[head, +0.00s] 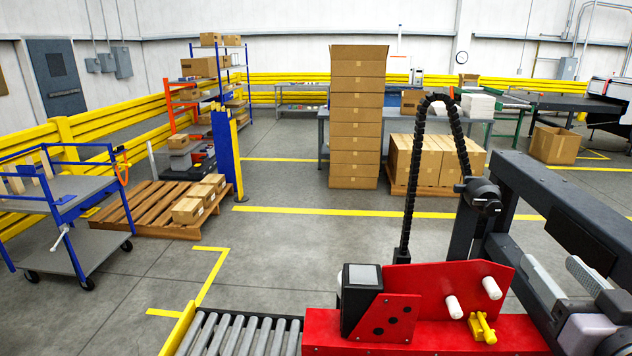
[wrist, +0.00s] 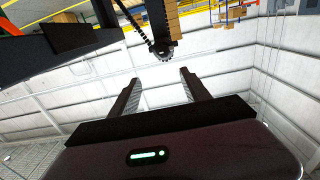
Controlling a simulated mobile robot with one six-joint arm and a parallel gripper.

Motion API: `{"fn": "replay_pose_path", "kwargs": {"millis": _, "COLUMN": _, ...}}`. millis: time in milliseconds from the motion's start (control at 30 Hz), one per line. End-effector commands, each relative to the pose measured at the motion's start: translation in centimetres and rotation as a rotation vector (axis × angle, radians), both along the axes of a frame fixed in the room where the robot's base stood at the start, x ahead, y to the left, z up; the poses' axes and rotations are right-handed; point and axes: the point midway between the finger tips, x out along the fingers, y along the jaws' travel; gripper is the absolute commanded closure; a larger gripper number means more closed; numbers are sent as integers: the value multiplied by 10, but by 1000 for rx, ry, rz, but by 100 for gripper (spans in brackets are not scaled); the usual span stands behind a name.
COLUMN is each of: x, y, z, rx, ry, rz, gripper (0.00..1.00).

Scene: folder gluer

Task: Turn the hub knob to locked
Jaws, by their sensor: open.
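A black round knob (head: 480,195) sits at the near end of a dark beam, above the red machine part in the head view. I take it to be the hub knob. In the wrist view the round dark knob (wrist: 162,50) shows just beyond my fingertips, roughly between them. My gripper (wrist: 160,77) is open and empty, with a visible gap to the knob. In the head view my gripper (head: 550,262) is at the lower right, partly cut off by the picture edge. I cannot tell from the frames which setting the knob is at.
The dark beam (head: 560,205) runs back from the knob close to my gripper. A black cable chain (head: 411,180) arches left of the knob. The red machine part (head: 420,325) stands below, with white pegs and a yellow handle (head: 482,327).

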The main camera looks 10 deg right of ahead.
Motion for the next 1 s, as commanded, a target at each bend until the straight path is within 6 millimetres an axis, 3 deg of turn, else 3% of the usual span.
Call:
{"fn": "replay_pose_path", "kwargs": {"millis": 67, "x": -4, "y": 2, "z": 0, "rx": 0, "ry": -2, "rz": 16, "gripper": 45}}
{"fn": "replay_pose_path", "kwargs": {"millis": 167, "x": 11, "y": 0, "z": 3, "rx": 2, "ry": -4, "rz": 26, "gripper": 45}}
{"fn": "replay_pose_path", "kwargs": {"millis": 333, "x": 46, "y": -8, "z": 12, "rx": 8, "ry": -1, "rz": 27, "gripper": 45}}
{"fn": "replay_pose_path", "kwargs": {"millis": 700, "x": 141, "y": -30, "z": -1, "rx": -6, "ry": -3, "rz": 21, "gripper": 45}}
{"fn": "replay_pose_path", "kwargs": {"millis": 1000, "x": 164, "y": -37, "z": 0, "rx": -5, "ry": -2, "rz": 17, "gripper": 45}}
